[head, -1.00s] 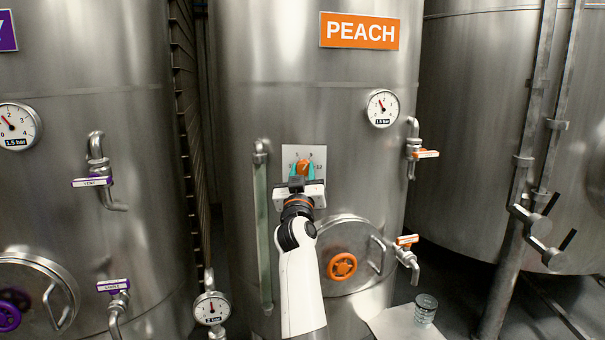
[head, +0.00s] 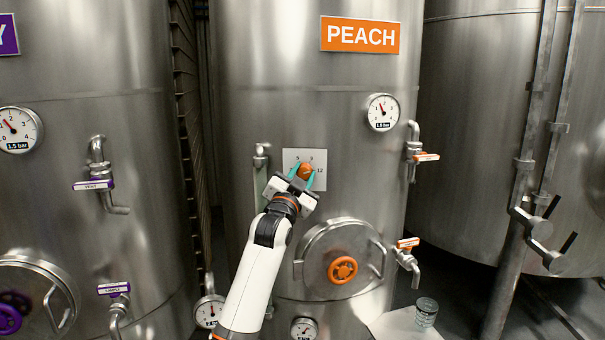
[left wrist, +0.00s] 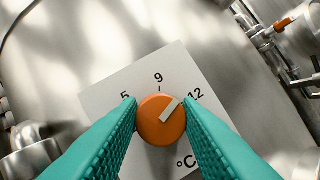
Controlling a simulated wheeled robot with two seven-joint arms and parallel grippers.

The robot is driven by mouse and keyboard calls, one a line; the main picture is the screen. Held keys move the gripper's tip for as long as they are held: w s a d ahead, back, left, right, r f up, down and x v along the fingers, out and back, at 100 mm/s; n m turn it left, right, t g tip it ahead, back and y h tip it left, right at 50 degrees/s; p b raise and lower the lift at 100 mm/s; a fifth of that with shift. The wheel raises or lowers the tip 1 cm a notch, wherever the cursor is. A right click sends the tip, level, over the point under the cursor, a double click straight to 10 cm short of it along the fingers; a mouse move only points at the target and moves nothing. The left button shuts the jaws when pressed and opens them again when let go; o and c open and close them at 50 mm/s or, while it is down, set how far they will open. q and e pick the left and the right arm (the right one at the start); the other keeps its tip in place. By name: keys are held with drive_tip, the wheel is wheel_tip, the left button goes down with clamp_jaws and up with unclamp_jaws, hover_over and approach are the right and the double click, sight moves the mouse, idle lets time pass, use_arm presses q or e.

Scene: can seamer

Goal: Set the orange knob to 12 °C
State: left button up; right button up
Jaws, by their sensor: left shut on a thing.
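The orange knob (head: 306,170) sits on a white dial plate (head: 291,156) on the peach tank. In the left wrist view the knob (left wrist: 153,125) has a pale pointer, and the plate (left wrist: 105,98) reads 5, 9, 12 and °C. The pointer lies between 9 and 12, close to 12. The 12 tick is partly hidden by a finger, so exact alignment cannot be told. My left gripper (head: 305,173) is shut on the knob, its teal fingers (left wrist: 160,125) on either side. My right gripper is not in view.
The PEACH sign (head: 360,35) and a pressure gauge (head: 382,112) are above. An orange-handled valve (head: 425,157) is at the right. A round hatch with an orange handwheel (head: 342,270) is below. A vertical sight tube (head: 260,180) stands left of the plate.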

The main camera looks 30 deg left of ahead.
use_arm(q)
drive_tip(key=shift+a+r+m+g+h+p, duration=0.15)
drive_tip(key=shift+m+h+p, duration=0.5)
drive_tip(key=shift+m, duration=0.65)
drive_tip(key=shift+a+m+g+h+p, duration=0.1)
drive_tip(key=shift+m+g+h+p, duration=0.2)
drive_tip(key=shift+m+p, duration=0.75)
drive_tip(key=shift+m, duration=0.35)
drive_tip(key=o, duration=0.8)
drive_tip(key=shift+o, duration=0.9)
drive_tip(key=shift+w+a, duration=0.1)
drive_tip(key=shift+w+f, duration=0.15)
drive_tip(key=shift+f, duration=0.1)
drive_tip(key=shift+s+b, duration=0.3)
drive_tip(key=shift+b, duration=0.1)
drive_tip(key=b+v, duration=0.5)
drive_tip(key=v, duration=0.6)
drive_tip(key=shift+s, duration=0.25)
